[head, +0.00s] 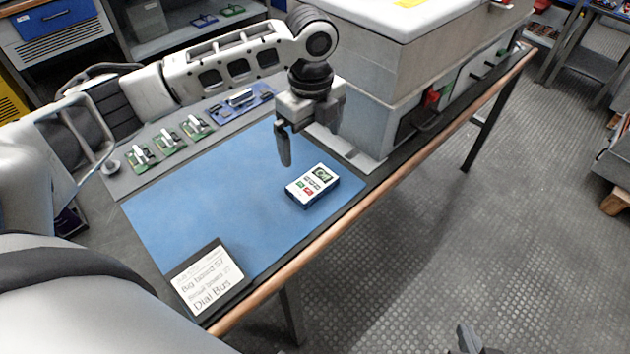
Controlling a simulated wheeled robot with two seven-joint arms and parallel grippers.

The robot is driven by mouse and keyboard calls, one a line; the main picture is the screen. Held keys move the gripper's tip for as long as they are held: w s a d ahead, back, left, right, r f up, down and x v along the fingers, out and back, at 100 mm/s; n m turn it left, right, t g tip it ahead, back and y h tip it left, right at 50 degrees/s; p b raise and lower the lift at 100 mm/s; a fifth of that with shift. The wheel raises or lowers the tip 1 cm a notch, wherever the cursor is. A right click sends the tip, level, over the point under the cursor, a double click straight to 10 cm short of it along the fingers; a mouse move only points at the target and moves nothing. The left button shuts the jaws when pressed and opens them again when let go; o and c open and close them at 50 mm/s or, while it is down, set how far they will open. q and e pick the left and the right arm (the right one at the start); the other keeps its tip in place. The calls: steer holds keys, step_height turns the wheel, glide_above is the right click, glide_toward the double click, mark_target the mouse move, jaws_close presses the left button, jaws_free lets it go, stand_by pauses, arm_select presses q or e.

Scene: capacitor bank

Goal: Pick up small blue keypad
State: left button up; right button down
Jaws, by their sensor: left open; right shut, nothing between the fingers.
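A small keypad (312,185) lies flat on the blue mat (205,195), near the workbench's front edge. It has a pale face, a small dark display, and red, green and dark buttons; its sides look dark. My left gripper (306,146) hangs fingers-down just above and behind the keypad, open and apart from it. One long finger shows clearly at its left; the other is harder to make out. My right gripper (469,338) shows only as a grey tip at the bottom edge, over the floor, shut and empty.
A large grey cabinet (385,70) stands on the bench, right behind the keypad. Green circuit boards (168,142) and a blue board (243,101) line the back. A printed card (207,279) lies at the mat's near corner. The mat left of the keypad is clear.

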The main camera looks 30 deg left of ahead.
arm_select(q)
glide_above(315, 184)
steer(key=f, duration=0.6)
steer(key=shift+w+a+f, duration=0.1)
steer(key=shift+a+f, duration=0.15)
steer(key=shift+a, duration=0.1)
steer(key=shift+d+f+b, duration=0.15)
steer(key=shift+f+b, duration=0.05)
steer(key=shift+f, duration=1.1)
steer(key=shift+d+f+b, duration=0.1)
steer(key=shift+f+b, duration=0.05)
steer(key=shift+f, duration=1.15)
steer(key=c, duration=0.6)
